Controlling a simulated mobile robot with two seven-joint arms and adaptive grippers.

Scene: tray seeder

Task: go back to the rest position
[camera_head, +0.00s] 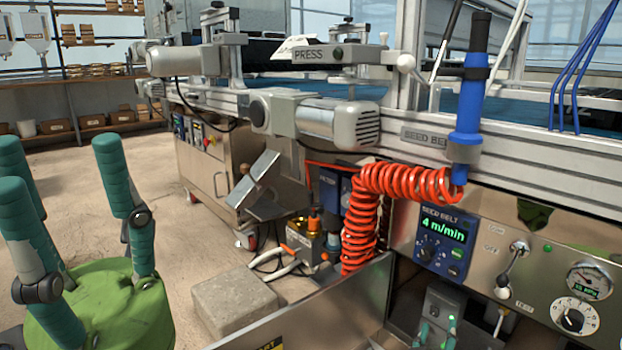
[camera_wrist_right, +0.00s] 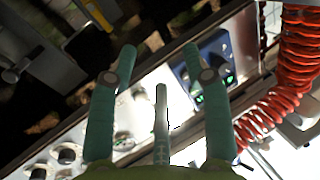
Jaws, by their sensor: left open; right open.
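My left gripper (camera_head: 66,165) is large and close at the left edge of the head view. Its teal fingers stand up from a green palm, spread apart and empty. My right gripper (camera_wrist_right: 160,68) shows in the right wrist view, with two teal fingers and a grey one between them. Its fingers are apart, with nothing between them. The seed belt control panel (camera_head: 404,222) lies beyond the right fingers, seen tilted in the wrist view. Small green shapes low in the head view may be reflections; I cannot tell.
The seeder frame (camera_head: 560,155) runs across the right, with a red coiled hose (camera_head: 358,220) and a blue tool (camera_head: 468,115). A concrete block (camera_head: 232,300) sits on the floor behind a metal wall (camera_head: 335,315). Open floor (camera_head: 100,155) lies behind my left gripper.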

